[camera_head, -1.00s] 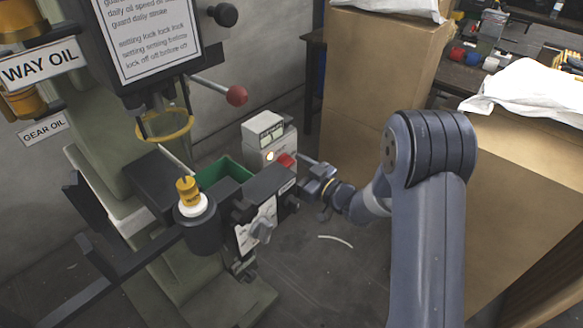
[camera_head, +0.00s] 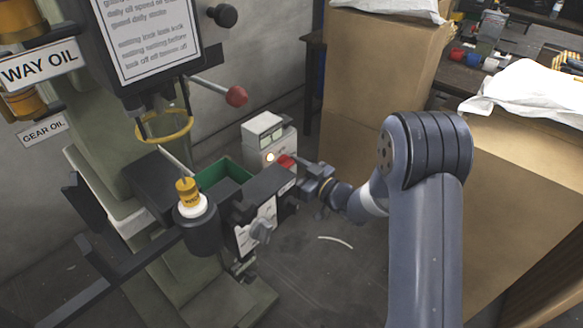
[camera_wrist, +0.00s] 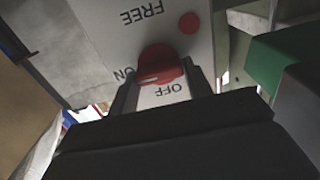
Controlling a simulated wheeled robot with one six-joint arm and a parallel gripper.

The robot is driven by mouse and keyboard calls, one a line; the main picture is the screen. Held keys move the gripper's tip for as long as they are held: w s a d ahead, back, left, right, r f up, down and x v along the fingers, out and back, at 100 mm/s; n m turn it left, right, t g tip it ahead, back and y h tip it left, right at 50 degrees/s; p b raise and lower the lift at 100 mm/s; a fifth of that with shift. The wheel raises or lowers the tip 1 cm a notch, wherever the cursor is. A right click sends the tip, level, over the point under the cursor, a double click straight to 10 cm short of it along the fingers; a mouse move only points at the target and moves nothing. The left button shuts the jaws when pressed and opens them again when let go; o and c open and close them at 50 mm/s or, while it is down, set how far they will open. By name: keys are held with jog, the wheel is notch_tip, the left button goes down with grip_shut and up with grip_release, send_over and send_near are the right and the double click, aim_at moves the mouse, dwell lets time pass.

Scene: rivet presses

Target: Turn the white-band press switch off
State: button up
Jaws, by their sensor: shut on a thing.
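A red switch knob (camera_wrist: 160,62) sits on a pale panel (camera_wrist: 110,25) marked FREE, ON and OFF in the wrist view. The lettering appears upside down there. My gripper (camera_wrist: 165,80) has its dark fingers on either side of the knob and is shut on it. In the head view the red knob (camera_head: 286,161) shows at the front of a small white-grey control box (camera_head: 262,133), with my gripper (camera_head: 300,168) at its right side. A small lamp (camera_head: 269,157) on the box looks lit. I cannot make out a white band on the press.
A red-balled lever (camera_head: 236,95) stands above. A tall cardboard box (camera_head: 385,75) is behind my arm. Bare floor (camera_head: 310,275) lies in front.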

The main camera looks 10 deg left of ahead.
jog(key=shift+f+n+b, duration=0.1)
jog(key=shift+n+b, duration=0.2)
jog(key=shift+b, duration=0.15)
jog(key=shift+s+a+f+n+b, duration=0.1)
jog(key=shift+n+b, duration=4.25)
jog(key=shift+b, duration=0.55)
jog(key=shift+s+f+n+b, duration=0.1)
jog(key=shift+n+b, duration=4.25)
jog(key=shift+b, duration=0.5)
jog(key=o, duration=1)
jog(key=shift+r, duration=0.1)
jog(key=p+v, duration=0.2)
jog(key=v, duration=0.9)
jog(key=shift+p, duration=0.4)
jog(key=shift+w, duration=0.1)
